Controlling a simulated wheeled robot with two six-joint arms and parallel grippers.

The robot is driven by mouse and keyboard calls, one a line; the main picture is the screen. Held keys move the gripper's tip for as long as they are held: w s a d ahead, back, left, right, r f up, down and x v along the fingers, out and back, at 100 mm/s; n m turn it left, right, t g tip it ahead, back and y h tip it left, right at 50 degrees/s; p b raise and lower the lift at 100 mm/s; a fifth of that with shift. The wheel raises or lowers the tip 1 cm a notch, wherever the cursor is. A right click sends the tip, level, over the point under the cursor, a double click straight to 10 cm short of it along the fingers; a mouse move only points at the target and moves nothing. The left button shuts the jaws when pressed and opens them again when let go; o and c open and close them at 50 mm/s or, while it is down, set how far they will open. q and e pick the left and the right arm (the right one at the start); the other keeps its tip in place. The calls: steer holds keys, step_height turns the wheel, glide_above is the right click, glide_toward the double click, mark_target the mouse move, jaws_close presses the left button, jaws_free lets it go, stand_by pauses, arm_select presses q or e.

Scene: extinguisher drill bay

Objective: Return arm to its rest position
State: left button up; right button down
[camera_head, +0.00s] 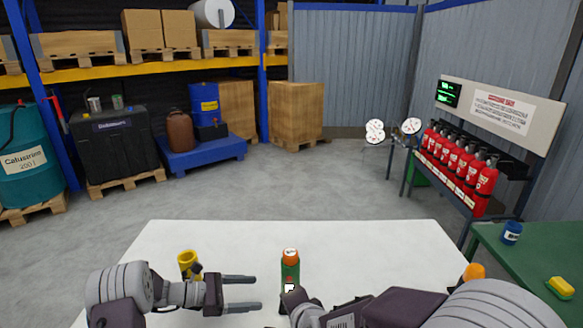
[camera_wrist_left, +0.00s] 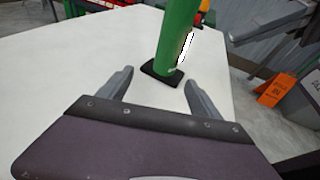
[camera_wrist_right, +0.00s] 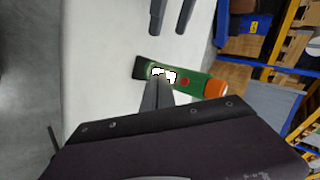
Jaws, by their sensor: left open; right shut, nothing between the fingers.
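My left gripper (camera_head: 240,293) is open over the white table, its two fingers pointing right with nothing between them. In the left wrist view the open fingers (camera_wrist_left: 160,95) point toward the base of a green bottle with an orange cap (camera_head: 290,270). The bottle stands upright on a dark base (camera_wrist_left: 162,73), apart from the left fingers. My right gripper comes in from the lower right in the head view, near the bottle. In the right wrist view its fingers (camera_wrist_right: 158,95) are shut with nothing between them, and their tips overlap the bottle (camera_wrist_right: 192,82) in the picture; contact cannot be told.
The white table (camera_head: 370,250) is mostly bare. An orange-topped object (camera_head: 474,271) shows behind my right arm.

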arm_select(q)
steer(key=s+m+p, duration=0.1)
steer(key=s+d+r+g+y, duration=0.1)
steer(key=s+r+m+g+p, duration=0.1)
steer(key=s, duration=0.1)
steer(key=shift+s+d+r+m+y+p, duration=0.1)
steer(key=shift+d+m+y+p, duration=0.2)
steer(key=shift+d+y, duration=0.1)
steer(key=s+a+r+m+y+p, duration=0.2)
steer(key=s+r+m+y+p, duration=0.1)
steer(key=s+m, duration=0.3)
steer(key=s+a+r+m+y+p, duration=0.2)
steer(key=s+a+r+m+y, duration=0.1)
steer(key=s+m+y, duration=0.2)
steer(key=s+a+r+m+g+y+p, duration=0.1)
steer(key=s+a+r+m+y+p, duration=0.1)
steer(key=s+m, duration=0.5)
steer(key=shift+s+a+r+m+y+p, duration=0.2)
steer(key=shift+s+r+m+y+p, duration=0.1)
steer(key=shift+s+r+y+p, duration=0.5)
arm_select(e)
steer(key=s+d+r+n+g+h, duration=0.3)
steer(key=s+d+n+g, duration=0.5)
steer(key=d, duration=1)
steer(key=s+r+n, duration=0.1)
steer(key=s+n, duration=0.2)
steer(key=s, duration=0.3)
steer(key=shift+n, duration=0.3)
